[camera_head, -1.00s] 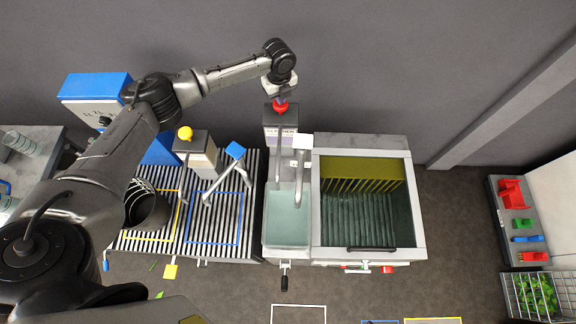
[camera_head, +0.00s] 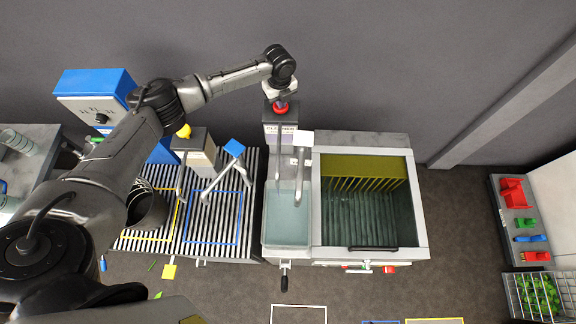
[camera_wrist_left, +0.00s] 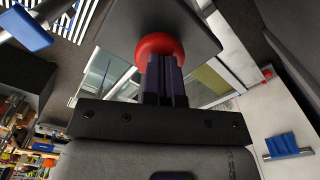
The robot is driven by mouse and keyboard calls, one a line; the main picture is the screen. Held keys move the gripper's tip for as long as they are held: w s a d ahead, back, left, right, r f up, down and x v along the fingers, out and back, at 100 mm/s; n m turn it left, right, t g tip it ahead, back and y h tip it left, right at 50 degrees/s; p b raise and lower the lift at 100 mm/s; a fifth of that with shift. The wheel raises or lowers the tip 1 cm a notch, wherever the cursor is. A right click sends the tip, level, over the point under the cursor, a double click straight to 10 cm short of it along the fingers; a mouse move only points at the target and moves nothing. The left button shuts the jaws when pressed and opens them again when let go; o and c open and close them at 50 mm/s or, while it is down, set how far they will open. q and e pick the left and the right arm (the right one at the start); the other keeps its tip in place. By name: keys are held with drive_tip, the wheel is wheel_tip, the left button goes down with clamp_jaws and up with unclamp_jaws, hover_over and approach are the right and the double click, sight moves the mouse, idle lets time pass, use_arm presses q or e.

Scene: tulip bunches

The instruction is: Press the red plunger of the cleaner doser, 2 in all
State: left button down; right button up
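The cleaner doser (camera_head: 281,131) is a dark box with a light label, standing behind the sink. Its red plunger (camera_head: 280,108) sits on top. My left gripper (camera_head: 280,100) is right over the plunger, pointing down. In the left wrist view the fingers (camera_wrist_left: 165,66) are shut together, with nothing between them. Their tips overlap the red plunger (camera_wrist_left: 160,45) and seem to touch it; whether it is pressed down I cannot tell. The doser's spout reaches over the left basin (camera_head: 288,222). My right gripper is not in view.
A yellow-knobbed doser (camera_head: 184,132) and a blue-topped one (camera_head: 234,148) stand left, by a striped rack with a dark bucket (camera_head: 147,210). A blue-and-grey control box (camera_head: 95,95) stands behind my arm. A wide basin with a yellow-green grate (camera_head: 362,170) is right of the doser.

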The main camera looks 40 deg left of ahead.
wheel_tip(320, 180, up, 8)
drive_tip(key=p, duration=0.7)
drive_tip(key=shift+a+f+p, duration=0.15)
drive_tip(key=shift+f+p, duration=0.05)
drive_tip(key=shift+p, duration=0.15)
